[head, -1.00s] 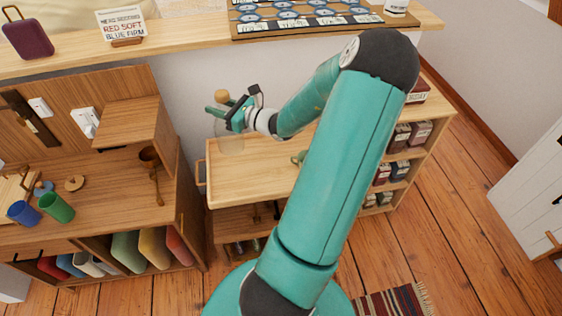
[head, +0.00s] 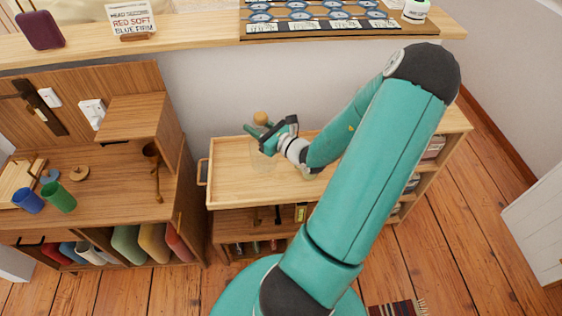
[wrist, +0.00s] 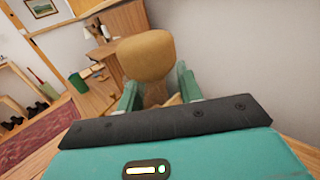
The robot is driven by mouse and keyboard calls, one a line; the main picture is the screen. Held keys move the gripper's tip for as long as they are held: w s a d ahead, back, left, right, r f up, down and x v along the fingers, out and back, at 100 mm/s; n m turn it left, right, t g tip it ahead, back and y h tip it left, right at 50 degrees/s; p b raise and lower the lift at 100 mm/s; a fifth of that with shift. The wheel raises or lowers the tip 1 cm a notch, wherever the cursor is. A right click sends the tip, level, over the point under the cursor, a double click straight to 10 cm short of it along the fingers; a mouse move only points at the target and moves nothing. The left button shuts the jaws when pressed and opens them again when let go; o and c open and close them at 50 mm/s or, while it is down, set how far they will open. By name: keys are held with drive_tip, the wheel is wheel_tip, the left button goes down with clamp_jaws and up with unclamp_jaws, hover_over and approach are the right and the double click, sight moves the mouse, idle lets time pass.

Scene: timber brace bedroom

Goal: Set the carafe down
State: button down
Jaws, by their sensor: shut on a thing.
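The carafe (head: 262,160) is clear glass with a round tan stopper, which shows large in the wrist view (wrist: 146,55). My gripper (head: 262,138) is shut on the carafe's upper part, just below the stopper. The carafe looks upright, over the left-middle part of a light wooden tray-top trolley (head: 228,185). Its glass is faint, and I cannot tell whether its base touches the top. In the wrist view my two teal fingers (wrist: 155,95) stand on either side of it, and the stopper hides part of the glass.
A wooden desk (head: 110,205) with a green cup (head: 58,197) and a blue cup (head: 28,201) stands to the left. A high ledge (head: 190,38) with a sign (head: 131,20) runs behind. The trolley top's left end is clear.

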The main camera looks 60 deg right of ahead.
drive_tip(key=w+d+f, duration=0.2)
drive_tip(key=d+f, duration=0.4)
drive_tip(key=w+d+f, duration=0.3)
drive_tip(key=d+f, duration=0.3)
drive_tip(key=shift+w+d+f, duration=0.25)
drive_tip(key=shift+d+f, duration=0.05)
drive_tip(key=shift+f, duration=0.2)
drive_tip(key=c, duration=0.9)
unclamp_jaws()
drive_tip(key=shift+f, duration=0.1)
drive_tip(key=s, duration=0.8)
drive_tip(key=s+a, duration=0.1)
drive_tip(key=s, duration=0.3)
